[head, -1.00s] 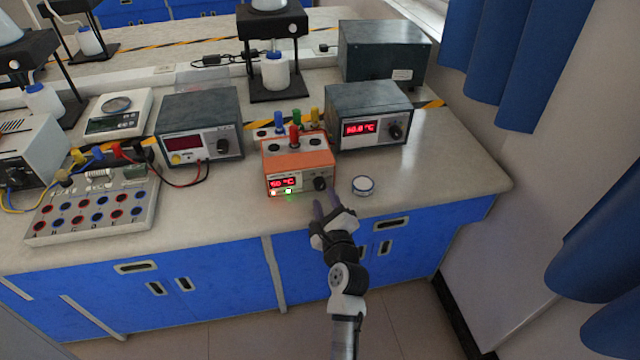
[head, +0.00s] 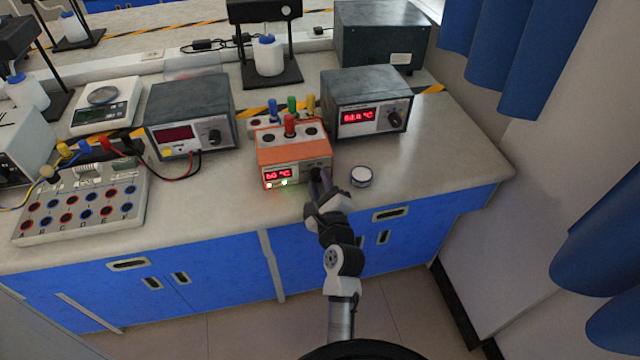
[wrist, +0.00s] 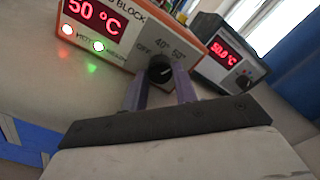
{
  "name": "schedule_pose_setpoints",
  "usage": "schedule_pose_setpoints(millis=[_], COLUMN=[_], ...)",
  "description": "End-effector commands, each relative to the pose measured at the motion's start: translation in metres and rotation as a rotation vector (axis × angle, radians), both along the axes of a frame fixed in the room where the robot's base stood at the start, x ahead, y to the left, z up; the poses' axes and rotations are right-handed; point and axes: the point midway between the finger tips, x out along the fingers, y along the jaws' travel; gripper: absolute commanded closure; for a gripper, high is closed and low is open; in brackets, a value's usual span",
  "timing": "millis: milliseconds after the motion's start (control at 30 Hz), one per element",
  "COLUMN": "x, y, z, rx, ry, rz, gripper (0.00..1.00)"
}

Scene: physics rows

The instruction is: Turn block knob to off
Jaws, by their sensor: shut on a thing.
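The orange-and-white heating block (head: 292,150) stands on the bench. Its red display reads 50 °C in the wrist view (wrist: 95,18), with lit indicator lights (wrist: 83,37) below. Its black knob (wrist: 160,70) is on the front panel's right side, with OFF marked at its left and 40° and 50° above. The pale pointer line seems to lean to the upper right, toward 50°. My gripper (head: 318,182) is at the panel, its purple fingers (wrist: 160,80) shut on the knob from either side. In the head view the fingers partly hide the knob.
A small round lidded dish (head: 361,176) stands just right of my gripper. A grey box with a red display (head: 366,102) is behind it to the right, and another (head: 190,112) is to the left.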

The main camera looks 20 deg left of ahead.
Motion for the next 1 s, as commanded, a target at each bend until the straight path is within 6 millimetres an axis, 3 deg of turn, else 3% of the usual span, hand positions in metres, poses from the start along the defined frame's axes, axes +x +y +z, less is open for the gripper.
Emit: schedule_pose_setpoints(millis=[367,1000], x=[0.0005,0.0008], y=[-0.0004,-0.0005], z=[-0.0005,-0.0018], rx=[-0.088,-0.563], ry=[-0.061,-0.383], rz=[-0.001,-0.004], gripper=[0.94,0.94])
